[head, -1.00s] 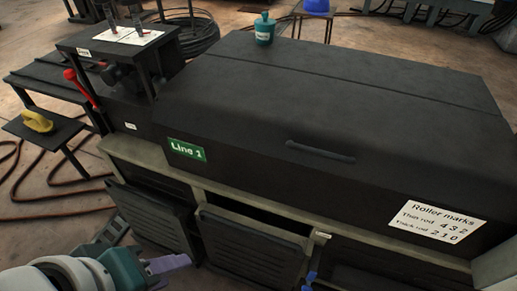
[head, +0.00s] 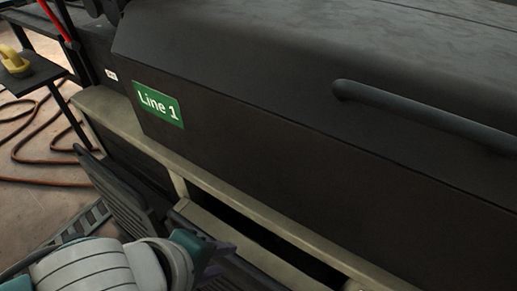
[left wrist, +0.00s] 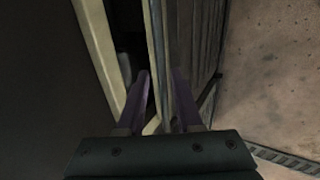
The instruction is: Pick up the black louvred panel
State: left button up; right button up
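A black louvred panel (left wrist: 207,35) leans outward from the front of the machine; its pale upper part (head: 245,240) shows in the head view, beside a dark opening. My left gripper (head: 218,252) is at the panel's upper left, hiding part of it. In the left wrist view the purple fingers of my left gripper (left wrist: 162,80) stand apart, one on each side of the panel's upper edge. A dark gap shows between the left finger and the edge, so the gripper looks open around it. My right gripper is in neither current view.
Another dark louvred panel (head: 118,195) tilts outward just left. Above are the beige frame rail (head: 140,118) and the large black cover with a green "Line 1" label (head: 158,104) and a bar handle (head: 420,115). Reddish hose (head: 30,160) lies on the floor at left.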

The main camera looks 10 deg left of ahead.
aim_at(237, 259)
pick_arm(q)
jog(key=b+x, duration=0.1)
jog(key=x, duration=0.1)
jog(key=b+x, duration=0.1)
jog(key=x, duration=0.1)
jog(key=b+x, duration=0.2)
jog(key=shift+s+d+f, duration=0.1)
jog(key=shift+d+f, duration=0.1)
jog(key=shift+d, duration=0.15)
grip_shut()
dwell(1.0)
jog(key=shift+d+r, duration=0.1)
jog(key=shift+r, duration=0.1)
